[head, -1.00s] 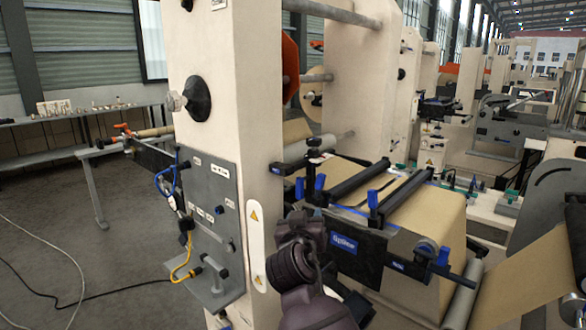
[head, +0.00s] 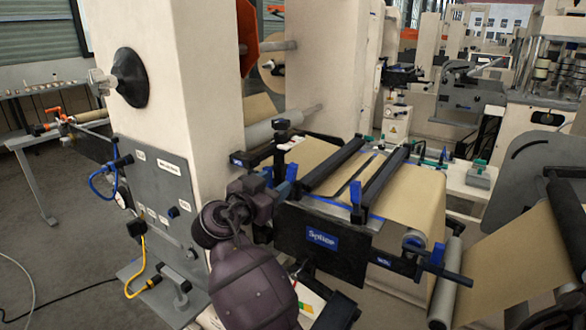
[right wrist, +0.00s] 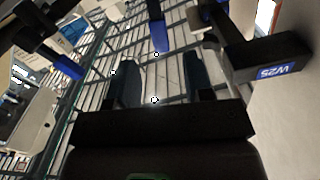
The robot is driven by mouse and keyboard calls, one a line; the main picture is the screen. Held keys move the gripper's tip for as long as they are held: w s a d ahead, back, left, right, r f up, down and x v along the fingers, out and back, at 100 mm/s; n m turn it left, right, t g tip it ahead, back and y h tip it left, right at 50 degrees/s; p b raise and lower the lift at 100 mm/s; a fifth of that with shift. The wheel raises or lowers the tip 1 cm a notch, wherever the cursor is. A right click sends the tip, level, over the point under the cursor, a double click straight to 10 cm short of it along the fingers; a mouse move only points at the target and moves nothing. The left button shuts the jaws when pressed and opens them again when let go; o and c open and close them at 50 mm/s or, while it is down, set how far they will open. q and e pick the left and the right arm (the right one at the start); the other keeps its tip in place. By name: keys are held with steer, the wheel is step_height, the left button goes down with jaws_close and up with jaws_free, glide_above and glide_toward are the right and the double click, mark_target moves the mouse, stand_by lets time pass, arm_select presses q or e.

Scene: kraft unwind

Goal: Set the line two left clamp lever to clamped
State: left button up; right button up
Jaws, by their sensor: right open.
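The splice table has a dark front plate (head: 322,238) with a blue Splice label, and two dark bars cross its brown web. I cannot tell for certain which is the left clamp lever. My right gripper (head: 264,190) is at the table's left end, its fingers partly hidden in the head view. In the right wrist view its two fingers (right wrist: 163,82) are apart and empty, with a blue lever (right wrist: 158,36) ahead, between their directions. My left gripper is out of view.
A cream machine column (head: 190,90) with a grey panel (head: 165,205) stands left of the table. A dark arm with a blue label (right wrist: 272,72) is close beside the right finger. A roller (head: 446,285) and brown web are at right. Open floor lies at left.

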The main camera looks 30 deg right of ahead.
mark_target(290, 173)
steer(key=p+x, duration=0.1)
steer(key=x, duration=0.7)
steer(key=shift+r, duration=0.15)
steer(key=shift+w+d, duration=0.1)
steer(key=shift+d, duration=0.25)
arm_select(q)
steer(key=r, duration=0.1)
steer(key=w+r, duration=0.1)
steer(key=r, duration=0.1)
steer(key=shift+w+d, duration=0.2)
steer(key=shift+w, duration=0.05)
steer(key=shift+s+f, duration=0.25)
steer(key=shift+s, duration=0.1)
arm_select(e)
jaws_close()
